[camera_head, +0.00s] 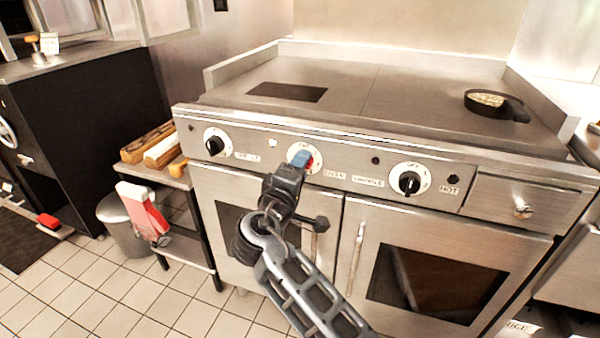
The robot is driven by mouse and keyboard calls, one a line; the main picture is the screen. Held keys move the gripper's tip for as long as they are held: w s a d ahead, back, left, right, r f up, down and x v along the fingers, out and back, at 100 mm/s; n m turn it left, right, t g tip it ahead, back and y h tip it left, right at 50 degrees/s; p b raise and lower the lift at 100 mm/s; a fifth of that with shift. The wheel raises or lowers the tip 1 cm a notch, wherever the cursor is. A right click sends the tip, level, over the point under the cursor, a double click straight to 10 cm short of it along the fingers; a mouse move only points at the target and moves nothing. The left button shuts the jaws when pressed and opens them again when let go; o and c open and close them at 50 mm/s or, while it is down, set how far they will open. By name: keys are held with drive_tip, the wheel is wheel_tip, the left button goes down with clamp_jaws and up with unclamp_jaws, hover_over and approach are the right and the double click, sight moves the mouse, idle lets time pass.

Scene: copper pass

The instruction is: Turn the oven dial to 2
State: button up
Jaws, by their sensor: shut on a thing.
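The oven (240,167) is a steel range with a griddle top and a front panel of dials. The middle dial (293,149) has a white face, and a small blue and red patch shows at its centre. My gripper (298,164) is at this middle dial, its jaws closed on the knob. The gripper hides most of the knob, so its pointer and the numbers cannot be read. A left dial (216,143) and a right dial (411,180) have white faces with black knobs.
A black pan (517,112) sits on the griddle at right. Oven doors with vertical handles (356,258) are below the panel. A small table with wooden boards (150,142) and a bin (122,225) stand at left. Tiled floor (90,280) is open at lower left.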

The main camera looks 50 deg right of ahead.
idle(0.3)
drive_tip(key=o, duration=1)
drive_tip(key=v, duration=0.7)
drive_tip(key=shift+s+a, duration=0.15)
drive_tip(key=shift+a, duration=0.2)
